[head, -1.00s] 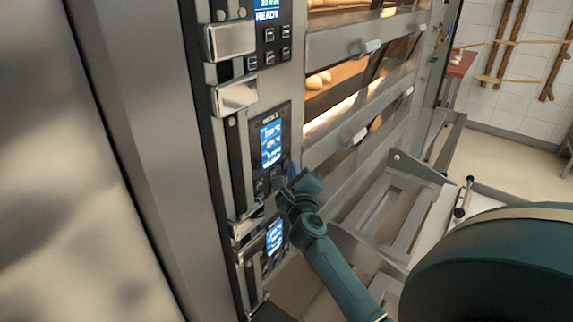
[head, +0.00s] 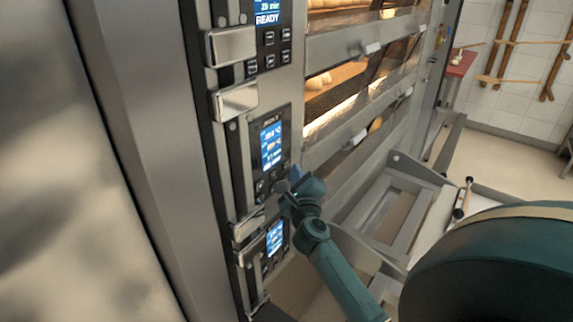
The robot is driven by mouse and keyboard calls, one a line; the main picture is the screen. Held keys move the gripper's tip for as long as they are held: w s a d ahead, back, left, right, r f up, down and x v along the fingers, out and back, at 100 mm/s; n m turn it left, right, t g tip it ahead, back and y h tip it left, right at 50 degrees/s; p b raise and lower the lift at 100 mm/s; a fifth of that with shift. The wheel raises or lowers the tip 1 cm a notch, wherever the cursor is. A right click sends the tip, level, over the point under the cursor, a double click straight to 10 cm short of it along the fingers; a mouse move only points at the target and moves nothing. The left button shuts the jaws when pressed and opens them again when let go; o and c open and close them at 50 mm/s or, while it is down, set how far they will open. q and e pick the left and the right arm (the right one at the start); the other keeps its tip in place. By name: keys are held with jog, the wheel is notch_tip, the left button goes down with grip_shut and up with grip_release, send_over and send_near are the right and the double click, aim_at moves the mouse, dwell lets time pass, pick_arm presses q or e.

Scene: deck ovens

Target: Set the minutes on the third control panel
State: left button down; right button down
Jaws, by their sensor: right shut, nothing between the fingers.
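The middle control panel (head: 270,145) is black with a lit blue screen and small dark buttons below it; its heading is too small to read surely. Another panel (head: 270,35) above it shows READY, and a lower panel (head: 275,238) also has a lit blue screen. My right gripper (head: 289,184) is shut and empty. Its tips are beside the lower right of the middle panel, near its buttons, and hide part of that corner. I cannot tell whether they touch the panel. My left gripper is not in view.
Metal handles (head: 236,98) stick out left of the panels. Glass oven doors (head: 345,95) with bread behind them are to the right. A metal frame (head: 395,180) stands low in front of the ovens. Open floor (head: 505,150) lies at the right.

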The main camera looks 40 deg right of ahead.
jog(key=shift+s, duration=0.1)
dwell(0.5)
jog(key=shift+w+p, duration=0.3)
jog(key=shift+w, duration=0.1)
jog(key=shift+w+a, duration=0.15)
jog(key=shift+w, duration=0.2)
dwell(0.7)
jog(key=shift+s, duration=0.1)
jog(key=shift+s+d+p, duration=0.2)
jog(key=shift+s+p, duration=0.2)
jog(key=shift+s, duration=0.25)
